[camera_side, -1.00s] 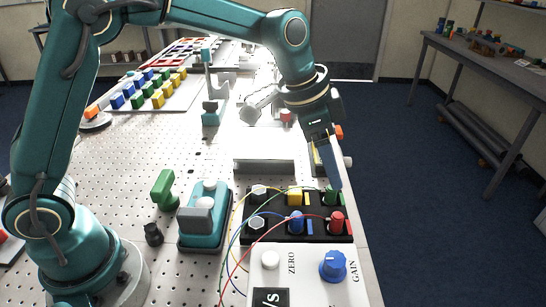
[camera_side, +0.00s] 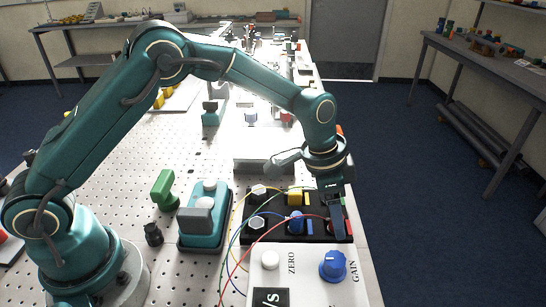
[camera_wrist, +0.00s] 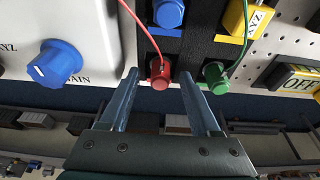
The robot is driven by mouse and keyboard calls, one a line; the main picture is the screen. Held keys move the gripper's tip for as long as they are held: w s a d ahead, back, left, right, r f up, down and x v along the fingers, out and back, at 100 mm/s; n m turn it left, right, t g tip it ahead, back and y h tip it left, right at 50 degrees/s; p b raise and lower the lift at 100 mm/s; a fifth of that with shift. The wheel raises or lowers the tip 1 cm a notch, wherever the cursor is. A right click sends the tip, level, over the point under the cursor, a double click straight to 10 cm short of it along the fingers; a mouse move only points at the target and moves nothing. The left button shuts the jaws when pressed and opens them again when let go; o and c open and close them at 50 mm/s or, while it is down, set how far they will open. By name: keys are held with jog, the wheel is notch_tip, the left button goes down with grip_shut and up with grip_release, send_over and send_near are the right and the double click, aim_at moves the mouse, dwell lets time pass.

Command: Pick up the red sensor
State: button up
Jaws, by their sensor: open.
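The red sensor (camera_wrist: 160,72) sits in the black holder (camera_wrist: 200,47) with a red wire leading from it. In the wrist view it lies between the two blue fingers of my gripper (camera_wrist: 158,88), with clear space on both sides. In the side view my gripper (camera_side: 336,222) is down at the right end of the holder (camera_side: 275,238), and it mostly hides the red sensor (camera_side: 347,227). The fingers are open and hold nothing. Whether the fingertips are level with the sensor I cannot tell.
A green sensor (camera_wrist: 215,77) stands close beside the right finger in the wrist view. Blue (camera_side: 296,222) and yellow (camera_side: 295,197) sensors share the holder. A white box with a blue GAIN knob (camera_side: 333,265) stands in front. Loose coloured wires arc over the holder's left side.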

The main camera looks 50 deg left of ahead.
grip_shut()
jog(key=shift+r, duration=0.15)
notch_tip(320, 180, up, 4)
jog(key=shift+w+r, duration=0.1)
jog(key=shift+r, duration=0.05)
jog(key=s+a+r, duration=0.1)
jog(key=a+r, duration=0.5)
jog(key=a, duration=0.5)
jog(key=shift+a+r, duration=0.25)
jog(key=shift+a, duration=0.05)
jog(key=shift+s, duration=0.1)
